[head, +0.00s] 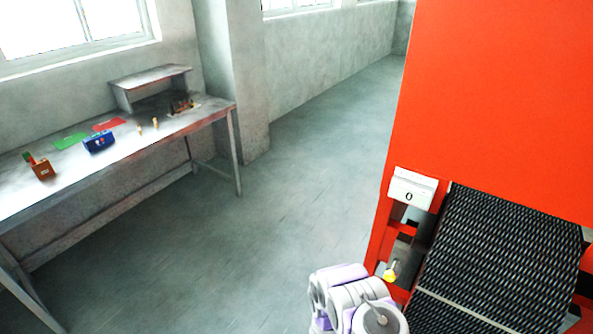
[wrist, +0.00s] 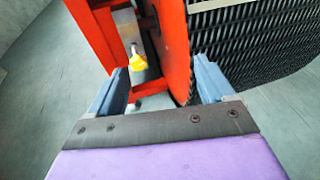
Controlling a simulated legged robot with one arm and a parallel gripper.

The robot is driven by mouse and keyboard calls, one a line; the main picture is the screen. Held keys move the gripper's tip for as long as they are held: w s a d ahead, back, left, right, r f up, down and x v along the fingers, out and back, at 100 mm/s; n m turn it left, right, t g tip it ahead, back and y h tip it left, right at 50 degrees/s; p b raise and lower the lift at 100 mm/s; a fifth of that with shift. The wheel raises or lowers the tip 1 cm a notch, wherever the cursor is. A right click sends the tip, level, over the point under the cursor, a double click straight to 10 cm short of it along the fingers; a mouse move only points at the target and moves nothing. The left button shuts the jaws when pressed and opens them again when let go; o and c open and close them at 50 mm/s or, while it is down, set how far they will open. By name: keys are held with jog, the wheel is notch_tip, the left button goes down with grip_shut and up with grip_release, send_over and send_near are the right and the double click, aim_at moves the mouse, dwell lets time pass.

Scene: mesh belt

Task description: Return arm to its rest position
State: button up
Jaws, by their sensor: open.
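My gripper (wrist: 160,88) shows in the wrist view with its two blue-grey fingers apart and nothing between them. Past the fingers are the red frame (wrist: 180,45) of the belt machine and a yellow-topped part (wrist: 138,60). In the head view my arm is low at the bottom, beside the machine's left edge, and the gripper's fingers cannot be made out there. The yellow part (head: 390,273) shows just above and right of my arm.
The red machine (head: 490,90) with its black mesh belt (head: 500,255) fills the right side. A white box (head: 412,188) is on its edge. A grey workbench (head: 180,125) at left holds a blue box (head: 98,141) and an orange-brown holder (head: 42,170). The floor between is clear.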

jog(key=s+d+r+m+g+h, duration=0.2)
jog(key=d+r+m+g+h, duration=0.15)
jog(key=r, duration=0.75)
jog(key=s+d+r+m+g+h, duration=0.15)
jog(key=d+r+m, duration=0.3)
jog(key=r, duration=0.65)
jog(key=s+d+r+m+g, duration=0.2)
jog(key=s+r+m+g, duration=0.7)
jog(key=s+r, duration=0.4)
jog(key=s+a+r+m+g+y, duration=0.1)
jog(key=s+a+r+m+y, duration=0.25)
jog(key=s, duration=0.35)
jog(key=s+a+r+m+g+y, duration=0.1)
jog(key=s+a+r+m+y, duration=0.25)
jog(key=s+a, duration=0.2)
jog(key=s+a+m+t+y, duration=0.1)
jog(key=s+a+y, duration=0.3)
jog(key=a, duration=0.4)
jog(key=s+a+r+m+t+y, duration=0.1)
jog(key=s+a+m+t+y, duration=0.1)
jog(key=s+a+y, duration=0.3)
jog(key=shift+s+a+r+t, duration=0.35)
jog(key=shift+s+a, duration=0.35)
jog(key=shift+a, duration=1.35)
